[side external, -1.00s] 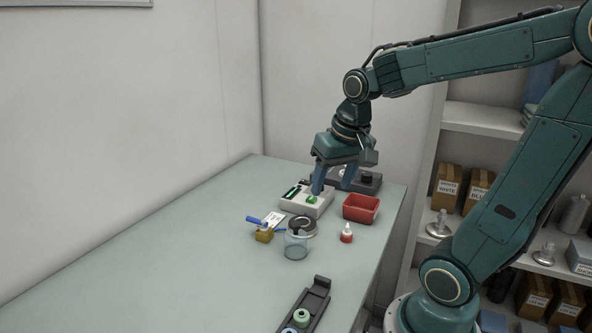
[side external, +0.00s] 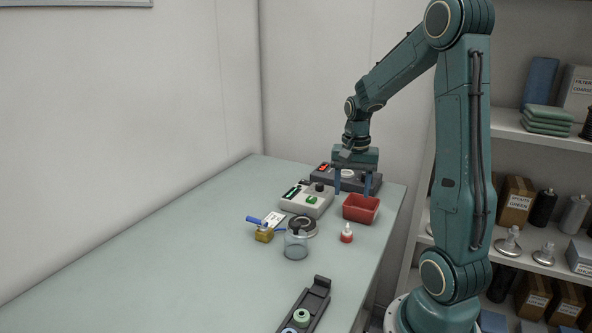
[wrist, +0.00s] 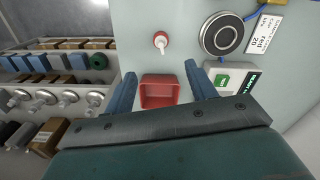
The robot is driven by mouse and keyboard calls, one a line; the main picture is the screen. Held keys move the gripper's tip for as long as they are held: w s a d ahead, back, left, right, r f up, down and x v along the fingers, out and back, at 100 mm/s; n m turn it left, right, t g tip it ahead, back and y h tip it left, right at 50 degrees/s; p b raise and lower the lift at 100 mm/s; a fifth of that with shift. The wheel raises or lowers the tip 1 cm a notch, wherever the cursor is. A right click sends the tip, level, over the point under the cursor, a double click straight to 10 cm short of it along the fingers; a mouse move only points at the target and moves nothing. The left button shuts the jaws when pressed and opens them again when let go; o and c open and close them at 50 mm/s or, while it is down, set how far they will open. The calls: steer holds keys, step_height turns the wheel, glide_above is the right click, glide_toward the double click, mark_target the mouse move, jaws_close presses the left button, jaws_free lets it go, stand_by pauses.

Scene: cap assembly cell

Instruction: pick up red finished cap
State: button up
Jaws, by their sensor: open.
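A small red cap with a white spout (side external: 346,235) stands upright on the table, in front of the red tray (side external: 358,216). In the wrist view, the red cap (wrist: 160,43) is beyond the fingertips, between their lines, with the tray (wrist: 160,93) nearer to me. My gripper (side external: 353,190) is open and empty, pointing down by the back side of the red tray. In the wrist view, its two blue fingers (wrist: 161,76) flank the tray. The cap is clear of the fingers. No contact with the tray shows.
A pale device with a green button (side external: 308,200) stands left of the tray, a dark device (side external: 368,178) behind. The left table is clear.

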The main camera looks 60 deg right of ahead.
mark_target(348, 226)
steer(key=shift+f, duration=0.1)
steer(key=shift+f, duration=4.2)
steer(key=shift+f, duration=0.1)
steer(key=shift+w+f, duration=0.1)
steer(key=shift+f, duration=2.4)
steer(key=c, duration=0.8)
